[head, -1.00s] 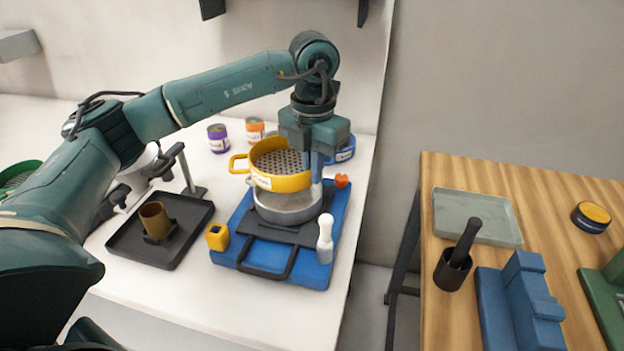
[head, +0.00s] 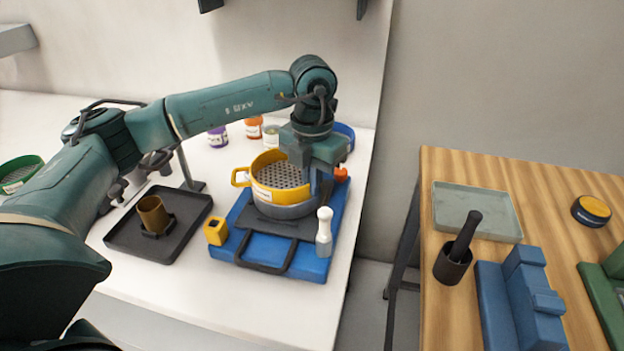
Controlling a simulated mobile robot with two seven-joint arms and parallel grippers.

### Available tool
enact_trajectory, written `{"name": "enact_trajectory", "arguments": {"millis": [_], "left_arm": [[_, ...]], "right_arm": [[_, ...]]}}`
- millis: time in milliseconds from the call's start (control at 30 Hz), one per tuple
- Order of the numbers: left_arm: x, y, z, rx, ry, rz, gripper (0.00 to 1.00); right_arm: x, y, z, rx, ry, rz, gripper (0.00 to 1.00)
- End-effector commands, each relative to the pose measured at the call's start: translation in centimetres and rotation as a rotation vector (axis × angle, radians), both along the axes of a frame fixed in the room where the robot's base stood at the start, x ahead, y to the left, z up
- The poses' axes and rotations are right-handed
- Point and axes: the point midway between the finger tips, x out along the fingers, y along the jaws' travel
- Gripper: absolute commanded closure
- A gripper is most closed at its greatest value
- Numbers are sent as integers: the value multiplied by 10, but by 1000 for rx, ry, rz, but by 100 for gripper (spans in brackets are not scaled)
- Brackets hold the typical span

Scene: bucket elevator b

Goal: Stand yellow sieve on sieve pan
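The yellow sieve (head: 265,193), with a perforated grey mesh floor and a loop handle on its left, is level on top of the grey sieve pan (head: 285,211). Its lower edge appears to meet the pan's rim, and only the pan's lower wall shows. The pan stands on the blue shaker base (head: 316,262). My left gripper (head: 314,188) points down at the sieve's right rim and appears shut on it; the fingertips are partly hidden. My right gripper is not in view.
A white-handled knob (head: 324,232) and a yellow box (head: 215,232) stand by the base. A black tray (head: 126,238) with a brown cup (head: 153,215) lies left. Several cans stand behind. A wooden table (head: 447,312) is at right, across a gap.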

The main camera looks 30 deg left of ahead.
Motion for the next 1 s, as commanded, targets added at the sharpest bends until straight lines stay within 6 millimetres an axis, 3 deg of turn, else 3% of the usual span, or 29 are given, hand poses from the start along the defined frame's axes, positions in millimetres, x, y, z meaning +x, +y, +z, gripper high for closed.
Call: {"name": "enact_trajectory", "arguments": {"millis": [267, 567, 700, 767, 1000], "left_arm": [[0, 0, 1, 0, 0, 0, 76], [0, 0, 4, 0, -1, 0, 75], [0, 0, 20, 1, -2, 0, 75], [1, -1, 27, -2, -6, 0, 75], [1, -1, 82, -2, -6, -1, 75]], "right_arm": [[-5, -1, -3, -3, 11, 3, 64], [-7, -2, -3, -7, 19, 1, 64], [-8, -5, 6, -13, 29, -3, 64], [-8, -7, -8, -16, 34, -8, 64], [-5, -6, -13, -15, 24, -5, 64]]}}
